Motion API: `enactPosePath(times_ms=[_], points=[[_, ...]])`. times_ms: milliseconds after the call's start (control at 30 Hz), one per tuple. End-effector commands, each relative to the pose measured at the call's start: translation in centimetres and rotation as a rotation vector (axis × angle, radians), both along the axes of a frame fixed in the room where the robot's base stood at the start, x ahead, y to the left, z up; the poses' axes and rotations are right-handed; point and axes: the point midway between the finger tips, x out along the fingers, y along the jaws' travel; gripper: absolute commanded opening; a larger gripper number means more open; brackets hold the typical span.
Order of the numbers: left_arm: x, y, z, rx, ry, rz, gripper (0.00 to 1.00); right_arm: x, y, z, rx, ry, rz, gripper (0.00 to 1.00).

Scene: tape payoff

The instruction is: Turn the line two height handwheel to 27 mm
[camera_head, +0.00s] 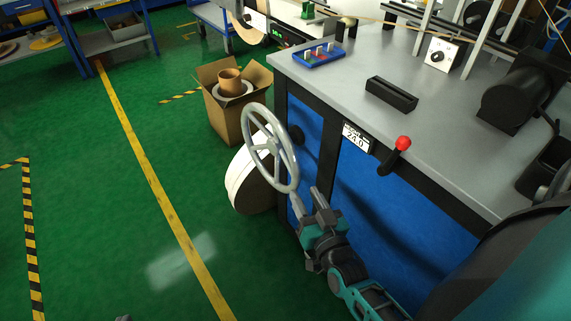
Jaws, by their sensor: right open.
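The grey spoked handwheel (272,146) stands out from the left end of the blue-sided machine cabinet (375,215). I cannot tell whether a finger touches the rim.
A red-knobbed lever (402,144) sticks out right of the readout. A white roll (246,182) stands behind the wheel, near an open cardboard box (227,116). A black block (391,95) and a blue tray (319,55) lie on the cabinet top. Green floor at left is clear.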

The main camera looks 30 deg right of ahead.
Motion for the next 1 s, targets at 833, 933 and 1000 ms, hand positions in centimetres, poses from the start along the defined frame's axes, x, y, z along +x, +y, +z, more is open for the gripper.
enactPosePath(times_ms=[833, 933, 1000], points=[[-0.4, 0.1, -2.9, 0.002, 0.012, 0.0, 0.0, 10.8, -2.1, 0.0, -0.001, 0.002, 0.001, 0.42], [-0.4, 0.1, -2.9, 0.001, 0.012, 0.001, 0.0, 10.7, -2.1, 0.0, -0.001, 0.001, 0.001, 0.42], [-0.4, 0.0, -2.9, 0.0, 0.011, 0.001, 0.0, 10.7, -2.1, 0.0, -0.001, 0.001, 0.001, 0.39]])
